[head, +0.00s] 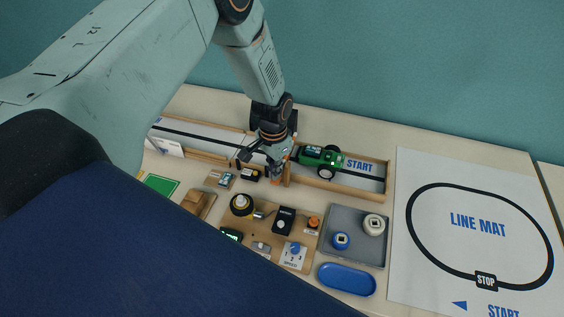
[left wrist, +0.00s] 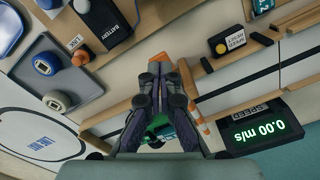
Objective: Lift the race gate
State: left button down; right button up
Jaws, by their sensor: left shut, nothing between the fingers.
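My left gripper (head: 276,168) is over the near edge of the wooden track, just left of the green car (head: 321,157). In the left wrist view its fingers (left wrist: 160,68) are together, with nothing between them. An orange and wooden part by the fingertips looks like the race gate (head: 287,174); an orange piece also shows beside the fingers in the left wrist view (left wrist: 201,118). The gripper hides much of the gate, so I cannot tell whether it is raised or whether the fingers touch it. The car stands on the track at START, partly hidden behind the fingers in the left wrist view.
A wooden board (head: 265,222) with a battery box, knobs and switches lies in front of the track. A grey tray (head: 343,252) holds round parts, with a blue dish (head: 347,279) below. The line mat (head: 470,185) is clear. A speed display (left wrist: 262,128) reads 0.00 m/s.

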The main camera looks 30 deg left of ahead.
pick_arm(q)
jog(key=shift+w+f, duration=0.1)
jog(key=shift+f+b, duration=0.35)
jog(key=shift+b, duration=0.05)
jog(key=shift+w+f+b, duration=0.15)
jog(key=shift+f+b, duration=0.5)
jog(key=shift+f, duration=0.1)
jog(key=shift+f+b, duration=0.65)
jog(key=shift+w+f+b, duration=0.2)
jog(key=shift+f+b, duration=0.55)
jog(key=shift+f, duration=0.1)
